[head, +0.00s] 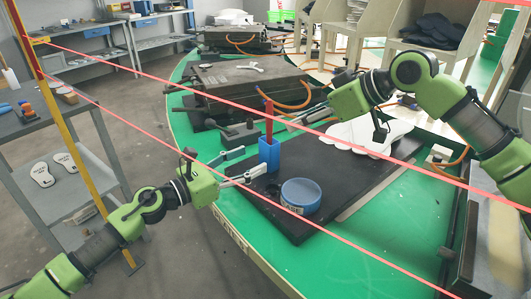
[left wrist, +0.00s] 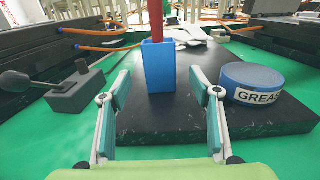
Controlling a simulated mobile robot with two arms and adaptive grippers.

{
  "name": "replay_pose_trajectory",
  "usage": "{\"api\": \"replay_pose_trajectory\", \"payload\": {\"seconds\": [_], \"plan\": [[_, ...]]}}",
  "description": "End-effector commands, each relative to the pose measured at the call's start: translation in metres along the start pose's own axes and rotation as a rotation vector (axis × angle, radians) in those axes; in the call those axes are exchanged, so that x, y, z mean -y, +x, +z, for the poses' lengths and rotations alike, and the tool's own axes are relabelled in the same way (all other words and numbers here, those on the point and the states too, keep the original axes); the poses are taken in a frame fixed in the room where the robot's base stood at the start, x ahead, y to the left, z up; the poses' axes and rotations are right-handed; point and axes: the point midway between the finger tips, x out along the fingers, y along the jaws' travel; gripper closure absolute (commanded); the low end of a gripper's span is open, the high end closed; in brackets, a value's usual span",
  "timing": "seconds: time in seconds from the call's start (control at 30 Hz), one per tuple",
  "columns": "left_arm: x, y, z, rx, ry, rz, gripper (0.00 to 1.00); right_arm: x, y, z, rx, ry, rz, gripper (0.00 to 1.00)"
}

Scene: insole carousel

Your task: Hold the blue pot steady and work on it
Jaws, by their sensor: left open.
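A blue square pot (head: 269,155) stands upright on the black mat (head: 345,165), with a red stick (head: 269,118) standing in it. My left gripper (head: 248,163) is open just in front of the pot. In the left wrist view the blue pot (left wrist: 159,68) is centred between the open fingers, a little beyond their tips, with a visible gap on both sides. My right gripper (head: 296,119) is to the right of the red stick, with its fingers pointing toward it. I cannot tell whether its fingers are apart or closed.
A round blue tin with a grease label (head: 300,196) sits on the mat, right of the pot. White insole sheets (head: 367,135) lie at the mat's far side. A dark lever block (head: 239,136) stands behind left. Green table (head: 340,245) is clear in front.

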Motion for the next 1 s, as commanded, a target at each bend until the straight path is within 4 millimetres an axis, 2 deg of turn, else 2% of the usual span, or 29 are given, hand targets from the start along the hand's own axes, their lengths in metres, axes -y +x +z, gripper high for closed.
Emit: {"api": "replay_pose_trajectory", "payload": {"seconds": [0.03, 0.2, 0.4, 0.6, 0.83, 1.0], "plan": [[0.000, 0.012, 0.002, 0.003, -0.001, -0.001, 0.43, 0.000, 0.000, 0.000, 0.000, 0.000, 0.000, 0.72], [0.000, 0.043, 0.001, 0.002, -0.002, 0.000, 0.43, 0.000, 0.000, 0.000, 0.000, 0.000, 0.000, 0.72], [0.000, 0.068, 0.000, 0.001, -0.003, 0.001, 0.43, 0.000, 0.000, 0.000, 0.000, 0.000, 0.000, 0.72], [0.000, 0.076, 0.000, 0.000, -0.002, 0.001, 0.43, 0.000, 0.000, 0.000, 0.000, 0.000, 0.000, 0.72], [0.000, 0.076, 0.000, 0.000, -0.002, 0.001, 0.43, 0.000, 0.000, 0.000, 0.000, 0.000, 0.000, 0.72], [0.000, 0.076, 0.000, 0.000, -0.003, 0.001, 0.87, 0.000, 0.000, 0.000, 0.000, 0.000, 0.000, 0.72]]}}
